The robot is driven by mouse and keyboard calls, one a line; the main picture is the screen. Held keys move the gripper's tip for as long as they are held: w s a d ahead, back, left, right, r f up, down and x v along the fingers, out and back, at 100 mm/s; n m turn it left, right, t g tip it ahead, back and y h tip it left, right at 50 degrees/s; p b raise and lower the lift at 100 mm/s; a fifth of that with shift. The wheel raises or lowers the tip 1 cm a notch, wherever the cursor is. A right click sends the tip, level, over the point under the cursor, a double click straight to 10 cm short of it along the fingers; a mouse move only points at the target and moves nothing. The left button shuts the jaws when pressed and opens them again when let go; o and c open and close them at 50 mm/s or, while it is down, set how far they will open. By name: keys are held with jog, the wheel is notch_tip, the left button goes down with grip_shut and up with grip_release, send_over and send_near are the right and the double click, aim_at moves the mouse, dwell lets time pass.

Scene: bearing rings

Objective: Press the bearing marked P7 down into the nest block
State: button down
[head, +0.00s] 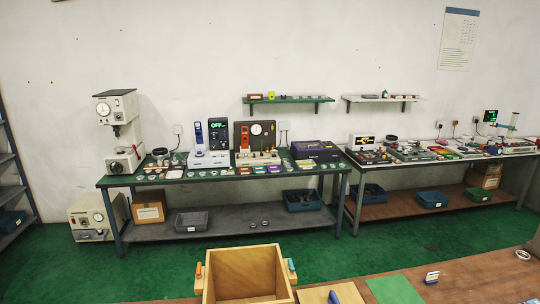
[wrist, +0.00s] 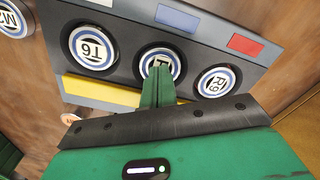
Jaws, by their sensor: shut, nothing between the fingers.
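In the wrist view a grey block (wrist: 118,30), which looks like the nest block, carries three bearings with blue and white rings in a row. The left one is marked T6 (wrist: 93,47) and the right one R9 (wrist: 216,82). The middle bearing (wrist: 143,64) is partly hidden by my gripper, and its mark cannot be read fully. My gripper (wrist: 160,72) is shut, with its green fingertips over the middle bearing. I cannot tell whether they touch it or how deep it sits. No bearing marked P7 can be read clearly.
Another bearing (wrist: 12,18), its mark cut off, lies left of the block on brown wood. The block has blue (wrist: 177,17), red (wrist: 245,44) and yellow (wrist: 100,91) patches. In the head view an open wooden box (head: 245,262) and a green mat (head: 395,288) are near the front.

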notch_tip(320, 180, up, 7)
jog(key=p, duration=0.6)
jog(key=shift+p, duration=0.4)
